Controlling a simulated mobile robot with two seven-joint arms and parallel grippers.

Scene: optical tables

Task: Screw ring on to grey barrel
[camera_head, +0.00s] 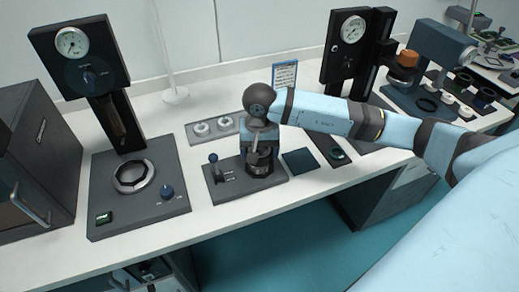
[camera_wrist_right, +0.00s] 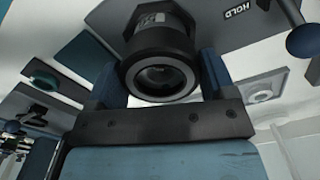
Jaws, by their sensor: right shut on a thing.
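The grey barrel (camera_wrist_right: 155,28) stands in a dark clamp fixture (camera_head: 222,190) on the bench. In the right wrist view a dark ring with a pale inner rim (camera_wrist_right: 160,94) is at the barrel's near end, in line with it. I cannot tell whether its thread is engaged. My right gripper (camera_head: 261,146) is over the fixture, pointing down. In the right wrist view its two fingers (camera_wrist_right: 160,80) are shut on the ring, one on each side. In the head view the gripper hides most of the barrel and ring. My left gripper is not in view.
A lever with a blue knob (camera_head: 213,158) rises at the fixture's left. A dark square pad (camera_head: 299,161) lies right of it, and a grey tray with pale rings (camera_head: 215,128) behind. A gauge press (camera_head: 137,188) stands left; another gauge stand (camera_head: 348,55) stands behind right.

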